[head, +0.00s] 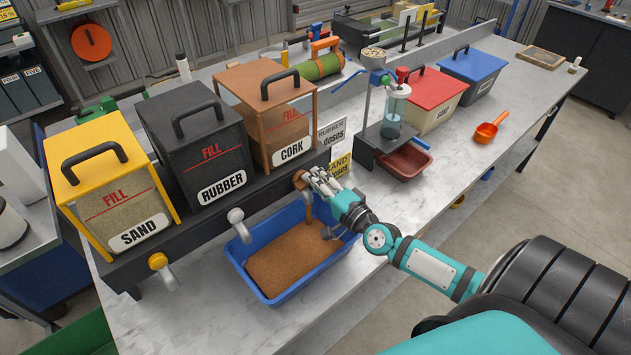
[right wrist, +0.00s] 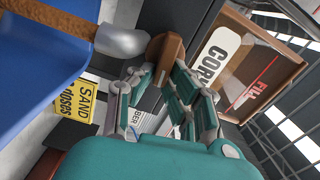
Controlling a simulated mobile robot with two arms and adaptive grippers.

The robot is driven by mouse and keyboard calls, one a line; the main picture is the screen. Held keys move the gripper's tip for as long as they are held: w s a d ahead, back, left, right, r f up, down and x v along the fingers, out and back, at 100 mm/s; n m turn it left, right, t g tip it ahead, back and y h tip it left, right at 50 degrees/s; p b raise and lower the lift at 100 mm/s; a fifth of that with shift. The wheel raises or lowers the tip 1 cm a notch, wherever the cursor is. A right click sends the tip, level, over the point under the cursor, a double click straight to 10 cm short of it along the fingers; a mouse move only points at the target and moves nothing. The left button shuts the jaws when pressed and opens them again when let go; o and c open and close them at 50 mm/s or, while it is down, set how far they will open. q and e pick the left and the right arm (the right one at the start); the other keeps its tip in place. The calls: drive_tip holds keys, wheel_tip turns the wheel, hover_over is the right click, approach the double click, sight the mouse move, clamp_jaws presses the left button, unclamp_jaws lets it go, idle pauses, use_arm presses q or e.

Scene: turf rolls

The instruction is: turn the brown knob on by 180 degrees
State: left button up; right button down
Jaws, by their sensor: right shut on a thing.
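The brown knob (head: 299,180) sits on the dark rail under the brown-framed CORK bin (head: 266,95). My right gripper (head: 318,182) is shut on the knob, its fingers covering part of it. In the right wrist view the fingers (right wrist: 160,82) close against the brown knob (right wrist: 166,50), beside a grey spout (right wrist: 120,41). A brown band (right wrist: 50,17) runs from the spout's mouth and looks like a stream of granules. Below the spout, a blue tray (head: 237,277) holds brown granules (head: 290,262). My left gripper is not in view.
The black RUBBER bin (head: 205,155) and yellow SAND bin (head: 88,150) stand left of CORK, with a grey knob (head: 236,216) and yellow knob (head: 157,261) below. A dispenser stand (head: 385,140) and red-brown tray (head: 404,161) stand right. The tabletop front right is clear.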

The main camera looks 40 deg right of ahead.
drive_tip(key=shift+f, duration=0.1)
drive_tip(key=c, duration=1.3)
unclamp_jaws()
drive_tip(key=s, duration=0.8)
drive_tip(key=s+d, duration=0.1)
drive_tip(key=s, duration=0.3)
